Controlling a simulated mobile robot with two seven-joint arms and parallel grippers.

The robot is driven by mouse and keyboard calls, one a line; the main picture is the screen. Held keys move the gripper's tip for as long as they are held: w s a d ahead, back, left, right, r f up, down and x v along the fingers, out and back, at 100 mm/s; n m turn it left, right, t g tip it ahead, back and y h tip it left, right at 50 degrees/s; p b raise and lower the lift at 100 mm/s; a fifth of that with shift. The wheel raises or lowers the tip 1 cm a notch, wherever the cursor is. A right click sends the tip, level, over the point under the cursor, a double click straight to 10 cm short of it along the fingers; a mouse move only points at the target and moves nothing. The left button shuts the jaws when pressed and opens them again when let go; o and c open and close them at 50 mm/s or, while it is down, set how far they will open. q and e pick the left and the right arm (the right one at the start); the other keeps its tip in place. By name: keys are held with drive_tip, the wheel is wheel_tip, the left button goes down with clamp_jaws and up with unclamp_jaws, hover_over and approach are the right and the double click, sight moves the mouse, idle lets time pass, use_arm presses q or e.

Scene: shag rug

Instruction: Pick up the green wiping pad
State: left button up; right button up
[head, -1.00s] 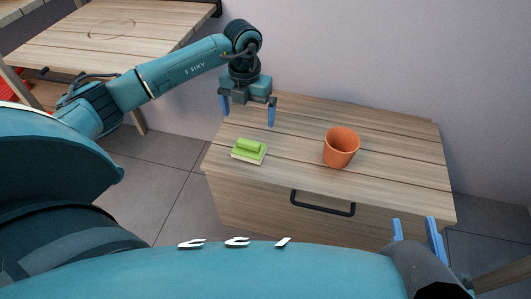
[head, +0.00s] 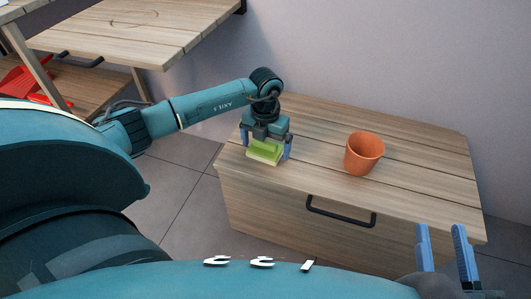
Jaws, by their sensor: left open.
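The green wiping pad (head: 264,152) lies on the left part of the low wooden cabinet top, with a paler base under its green grip. My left gripper (head: 266,150) is open and lowered over the pad, with one blue finger on each side of it. The gripper body hides the back of the pad. I cannot tell whether the fingers touch it. My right gripper (head: 442,262) shows at the bottom right, its two blue fingers apart and pointing up, with nothing between them, away from the pad.
An orange pot (head: 364,153) stands on the cabinet top (head: 410,185), right of the pad. The cabinet front has a dark handle (head: 340,212). Another wooden table (head: 130,35) stands at the back left, with a red object (head: 25,82) below it. Bare wood lies between pad and pot.

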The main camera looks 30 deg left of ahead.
sight(266, 141)
use_arm(q)
drive_tip(key=c, duration=0.9)
use_arm(e)
drive_tip(key=shift+r, duration=0.15)
use_arm(q)
drive_tip(key=shift+r+p, duration=0.3)
drive_tip(key=shift+r, duration=0.15)
wheel_tip(266, 141, up, 9)
drive_tip(key=p, duration=0.3)
drive_tip(key=shift+f, duration=0.2)
drive_tip(key=shift+r, duration=0.2)
use_arm(e)
drive_tip(key=shift+d+n+h, duration=0.3)
drive_tip(key=shift+d+n, duration=0.1)
